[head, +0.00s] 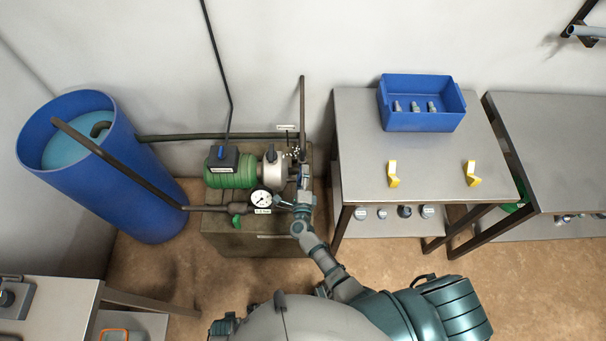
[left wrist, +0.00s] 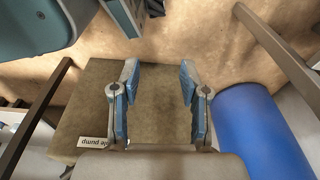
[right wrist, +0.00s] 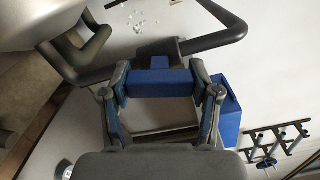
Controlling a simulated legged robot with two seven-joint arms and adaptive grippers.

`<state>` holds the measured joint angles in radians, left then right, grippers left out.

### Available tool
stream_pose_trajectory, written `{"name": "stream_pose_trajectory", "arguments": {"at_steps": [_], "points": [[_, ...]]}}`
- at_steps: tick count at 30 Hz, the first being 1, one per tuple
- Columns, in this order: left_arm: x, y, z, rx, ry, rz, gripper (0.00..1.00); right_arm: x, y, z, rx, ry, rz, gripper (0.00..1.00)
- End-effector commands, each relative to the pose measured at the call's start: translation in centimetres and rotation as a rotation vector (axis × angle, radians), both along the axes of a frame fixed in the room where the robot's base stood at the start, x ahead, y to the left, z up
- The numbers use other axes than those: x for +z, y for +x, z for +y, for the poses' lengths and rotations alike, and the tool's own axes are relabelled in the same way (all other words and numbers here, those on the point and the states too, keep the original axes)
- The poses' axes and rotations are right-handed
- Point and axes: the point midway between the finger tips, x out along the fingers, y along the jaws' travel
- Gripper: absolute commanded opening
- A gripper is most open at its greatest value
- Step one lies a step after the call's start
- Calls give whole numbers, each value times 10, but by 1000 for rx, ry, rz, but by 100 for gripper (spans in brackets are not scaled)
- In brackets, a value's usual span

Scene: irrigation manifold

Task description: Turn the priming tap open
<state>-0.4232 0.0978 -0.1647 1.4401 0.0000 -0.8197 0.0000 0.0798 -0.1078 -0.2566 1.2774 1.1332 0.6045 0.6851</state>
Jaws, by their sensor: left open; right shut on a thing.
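The pump has a green motor (head: 232,170) and a pale pump head (head: 273,170). It stands on a grey-brown plinth (head: 220,240). My right gripper (head: 303,182) is at the pipework on the pump's right side. Small white specks (right wrist: 143,22) show near the pipe. My left gripper (left wrist: 157,100) is open and empty in front of the plinth.
A gauge (head: 261,199) and a green-handled valve (head: 237,220) sit at the pump's front. A blue barrel (head: 150,195) stands left. The bench (head: 360,150) at right holds a blue bin (head: 425,122) and two yellow hooks. Bare floor lies in front of the plinth.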

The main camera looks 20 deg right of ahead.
Motion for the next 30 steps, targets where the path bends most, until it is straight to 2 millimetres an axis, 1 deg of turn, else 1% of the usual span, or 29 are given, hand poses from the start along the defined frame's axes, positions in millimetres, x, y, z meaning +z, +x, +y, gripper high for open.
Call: {"name": "stream_pose_trajectory", "arguments": {"at_steps": [1,6,15,21,30], "points": [[-3,-4,1,-1,1,4,45,0,0,3,6,-35,17,27],[-15,-15,2,-3,1,10,45,-2,-1,3,7,-156,53,27],[-27,-29,5,-6,2,17,45,-4,-1,4,9,-292,92,27],[-30,-33,5,-6,2,18,45,-5,-1,3,10,-329,103,27],[-31,-35,6,-7,3,19,45,-6,-2,3,9,-338,107,28]]}}
